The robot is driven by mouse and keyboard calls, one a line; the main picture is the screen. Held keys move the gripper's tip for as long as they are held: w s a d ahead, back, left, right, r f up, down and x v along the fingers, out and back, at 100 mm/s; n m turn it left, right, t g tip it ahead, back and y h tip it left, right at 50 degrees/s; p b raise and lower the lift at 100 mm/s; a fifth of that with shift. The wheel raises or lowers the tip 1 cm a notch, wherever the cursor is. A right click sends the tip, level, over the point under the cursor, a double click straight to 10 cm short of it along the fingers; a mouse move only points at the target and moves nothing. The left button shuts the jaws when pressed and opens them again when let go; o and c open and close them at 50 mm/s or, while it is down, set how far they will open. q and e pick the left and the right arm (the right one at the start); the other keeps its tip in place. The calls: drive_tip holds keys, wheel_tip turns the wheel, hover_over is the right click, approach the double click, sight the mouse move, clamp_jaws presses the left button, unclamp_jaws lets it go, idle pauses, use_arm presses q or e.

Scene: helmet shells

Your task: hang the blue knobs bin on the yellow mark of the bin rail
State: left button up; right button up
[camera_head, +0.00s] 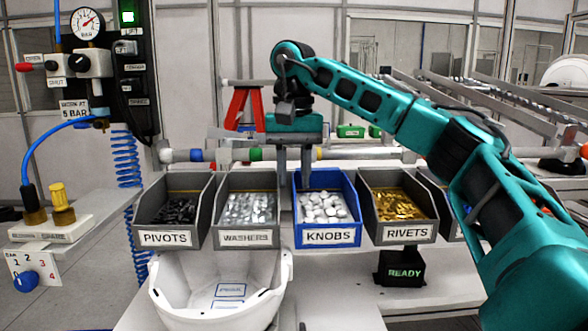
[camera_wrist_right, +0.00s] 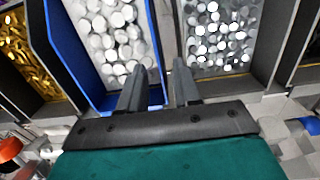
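The blue knobs bin (camera_head: 328,238), full of white knobs (camera_head: 322,207), stands in a row of bins in front of the bin rail (camera_head: 365,154). The rail carries coloured marks; a small yellow mark (camera_head: 318,154) shows just right of my right gripper's fingers. My right gripper (camera_head: 293,180) points down at the left rear of the blue bin, its fingers apart. In the right wrist view, the gripper (camera_wrist_right: 158,85) has one finger over the knobs and the other beyond the bin's blue side wall (camera_wrist_right: 153,35). I cannot tell whether either finger touches the wall. My left gripper is out of view.
The grey washers bin (camera_head: 246,238) and pivots bin (camera_head: 166,238) stand to the left, the rivets bin (camera_head: 407,231) close to the right. A white helmet shell (camera_head: 220,290) sits below. A red A-shaped stand (camera_head: 243,108) is behind the rail. A black READY box (camera_head: 402,270) stands below the rivets bin.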

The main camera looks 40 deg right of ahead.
wheel_tip(320, 180, up, 3)
drive_tip(key=shift+r+p, duration=0.15)
drive_tip(key=shift+p, duration=0.5)
wheel_tip(320, 180, up, 10)
drive_tip(key=shift+f, duration=0.2)
